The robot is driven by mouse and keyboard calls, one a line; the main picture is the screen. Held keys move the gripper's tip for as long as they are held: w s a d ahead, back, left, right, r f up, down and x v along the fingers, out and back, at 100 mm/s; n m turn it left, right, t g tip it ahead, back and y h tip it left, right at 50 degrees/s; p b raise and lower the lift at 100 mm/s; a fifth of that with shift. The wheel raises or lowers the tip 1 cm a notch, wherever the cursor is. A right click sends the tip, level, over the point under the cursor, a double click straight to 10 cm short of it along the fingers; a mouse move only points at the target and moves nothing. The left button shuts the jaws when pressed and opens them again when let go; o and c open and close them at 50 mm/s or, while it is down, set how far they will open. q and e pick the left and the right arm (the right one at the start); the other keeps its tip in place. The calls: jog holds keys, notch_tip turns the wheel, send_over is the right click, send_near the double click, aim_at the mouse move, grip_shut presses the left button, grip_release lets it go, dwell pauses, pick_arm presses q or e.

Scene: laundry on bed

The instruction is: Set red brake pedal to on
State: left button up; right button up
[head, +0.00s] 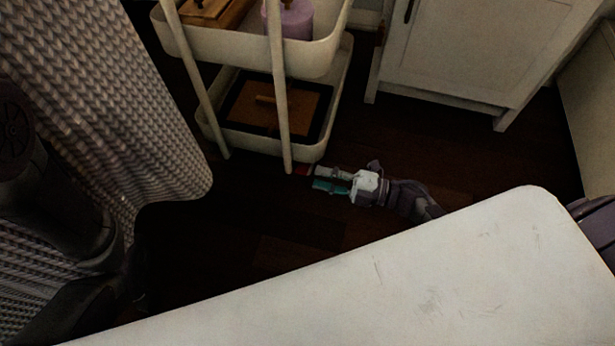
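A small red piece (302,171), which looks like the brake pedal, shows low by the foot of the cart's front post. It is tiny and dark in the head view, and its on or off position cannot be read. The pale wheeled-style cart (322,150) stands on the dark floor. My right gripper (316,178) is low over the floor, pointing left, with its fingertips just right of the red piece. Contact cannot be told. Its fingers lie close together, and their gap is unclear. My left arm is at the left edge; its gripper is not visible.
A white cabinet (470,50) stands behind at right. Grey knitted fabric (120,90) hangs at left. A pale scuffed surface fills the foreground. Dark floor (230,210) is clear between.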

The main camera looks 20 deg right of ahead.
aim_at(304, 166)
jog(key=shift+b+x, duration=0.65)
jog(key=shift+x, duration=1.5)
jog(key=shift+c, duration=0.3)
grip_shut()
